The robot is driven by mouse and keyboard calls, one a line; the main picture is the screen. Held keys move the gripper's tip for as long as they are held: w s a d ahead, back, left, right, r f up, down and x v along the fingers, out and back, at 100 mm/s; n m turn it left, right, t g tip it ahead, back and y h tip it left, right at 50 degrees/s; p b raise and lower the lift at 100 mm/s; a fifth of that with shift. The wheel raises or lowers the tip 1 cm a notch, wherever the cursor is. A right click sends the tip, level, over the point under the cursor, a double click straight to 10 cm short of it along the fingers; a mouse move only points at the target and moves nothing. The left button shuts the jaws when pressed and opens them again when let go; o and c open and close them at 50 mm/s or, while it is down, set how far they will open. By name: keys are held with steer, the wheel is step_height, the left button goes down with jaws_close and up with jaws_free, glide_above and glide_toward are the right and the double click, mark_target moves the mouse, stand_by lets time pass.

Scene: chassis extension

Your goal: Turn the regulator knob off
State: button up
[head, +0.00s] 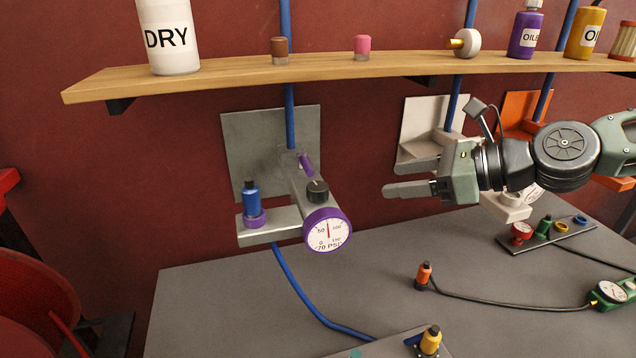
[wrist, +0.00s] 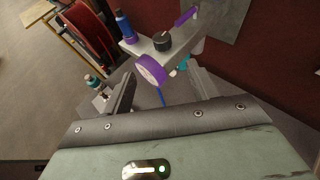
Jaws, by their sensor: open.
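The regulator (head: 290,211) is a grey bracket on a wall plate, with a purple-rimmed pressure gauge (head: 328,231) facing me. Its black knob (head: 318,191) stands on top, just behind the gauge. In the wrist view the knob (wrist: 162,41) is ahead of the fingers, beyond the gauge (wrist: 151,69). My gripper (head: 388,178) is open and empty, to the right of the knob, with its fingers pointing left. In the wrist view its two fingers (wrist: 158,92) are apart, with the regulator ahead between them. My gripper touches nothing that I can see.
A wooden shelf (head: 230,78) with bottles and small parts runs above the regulator. A blue bottle-shaped fitting (head: 251,198) stands on the regulator's left arm. A blue hose (head: 305,303) hangs below. A second, white-plated regulator (head: 424,117) is partly hidden behind my gripper.

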mark_target(319, 186)
steer(key=x, duration=0.5)
steer(key=p+x, duration=0.1)
steer(key=x, duration=0.4)
steer(key=p+x, duration=0.1)
steer(key=x, duration=0.4)
steer(key=shift+w+a+r, duration=0.1)
steer(key=shift+w+a, duration=0.2)
steer(key=shift+w, duration=0.05)
steer(key=shift+w+a+f+p, duration=0.3)
steer(key=shift+w+a+f, duration=0.05)
steer(key=shift+a, duration=0.2)
steer(key=c, duration=1)
